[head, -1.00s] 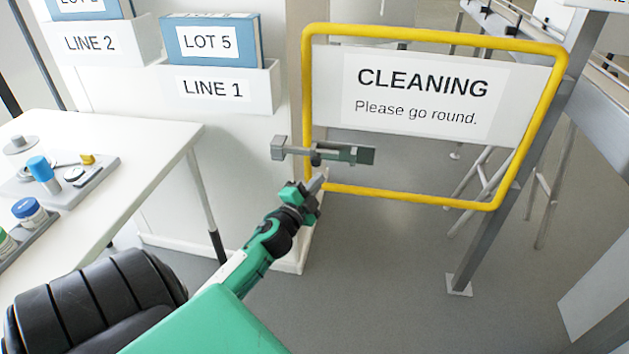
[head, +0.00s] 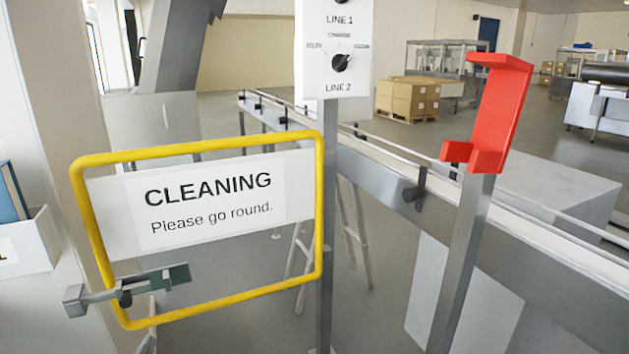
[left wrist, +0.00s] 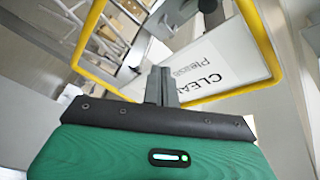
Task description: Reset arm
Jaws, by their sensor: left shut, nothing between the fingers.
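My left gripper (left wrist: 160,72) shows in the left wrist view, its grey fingers together with nothing between them. The gripper is near the yellow-framed barrier, which lies beyond the fingers; I cannot tell the exact gap. In the head view my left arm and gripper are out of the picture. My right gripper is in neither view.
A yellow-framed barrier (head: 320,215) carries a white "CLEANING Please go round." sign (head: 212,205). A grey latch bar (head: 95,295) crosses its lower left. A rail conveyor (head: 385,178), a red bracket on a post (head: 503,105) and a selector panel (head: 338,60) stand right.

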